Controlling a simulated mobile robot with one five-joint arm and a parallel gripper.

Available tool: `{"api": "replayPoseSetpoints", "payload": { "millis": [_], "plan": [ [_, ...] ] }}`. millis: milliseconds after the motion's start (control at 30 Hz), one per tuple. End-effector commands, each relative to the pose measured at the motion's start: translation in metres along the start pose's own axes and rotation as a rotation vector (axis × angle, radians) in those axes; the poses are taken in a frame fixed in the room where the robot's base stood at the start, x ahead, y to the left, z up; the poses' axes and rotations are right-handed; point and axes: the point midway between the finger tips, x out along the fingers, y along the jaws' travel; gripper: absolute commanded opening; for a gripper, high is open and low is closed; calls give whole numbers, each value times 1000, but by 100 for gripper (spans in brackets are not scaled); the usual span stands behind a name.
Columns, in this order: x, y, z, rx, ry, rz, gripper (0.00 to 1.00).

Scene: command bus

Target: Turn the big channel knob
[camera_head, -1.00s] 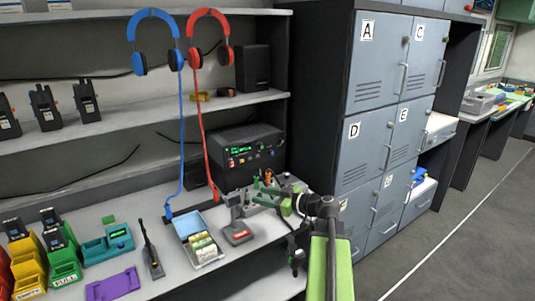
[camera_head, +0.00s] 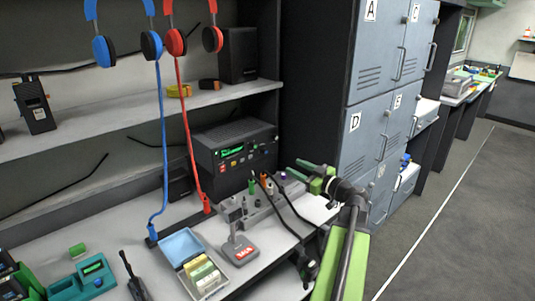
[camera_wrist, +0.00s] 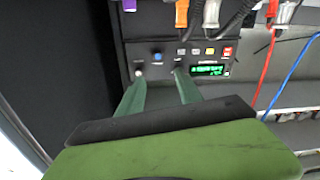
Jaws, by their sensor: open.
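The dark radio (camera_head: 236,158) stands on the workbench, its front with a green display and small buttons. The wrist view shows this front (camera_wrist: 195,50) upside down. A pale knob (camera_wrist: 139,72) sits by the left fingertip there, and a blue knob (camera_wrist: 157,57) is between and beyond the fingertips. A dark knob (camera_wrist: 178,66) is partly hidden by the right fingertip. I cannot tell for sure which is the big channel knob. My gripper (camera_head: 299,174) is open and empty, right of the radio in the head view; its fingers (camera_wrist: 160,77) point at the front panel in the wrist view.
A grey connector block (camera_head: 250,213) with coloured plugs and black cables lies before the radio. Blue and red headphone cords (camera_head: 188,130) hang at its left. An open tray (camera_head: 205,285) and a red-labelled stand (camera_head: 240,250) are nearer. Grey lockers (camera_head: 375,110) rise at right.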

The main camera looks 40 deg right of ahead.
Motion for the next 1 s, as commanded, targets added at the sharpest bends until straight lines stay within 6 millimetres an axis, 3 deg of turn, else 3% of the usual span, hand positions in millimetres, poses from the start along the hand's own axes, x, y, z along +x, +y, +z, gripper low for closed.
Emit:
{"api": "replayPoseSetpoints", "payload": {
  "millis": [400, 600, 767, 1000],
  "plan": [
    [97, 12, 3, 0, -3, 12, 42],
    [135, 14, 3, 1, -4, 16, 42],
    [149, 13, 3, 1, -4, 17, 42],
    [151, 13, 3, 1, -4, 18, 42]
  ]
}}
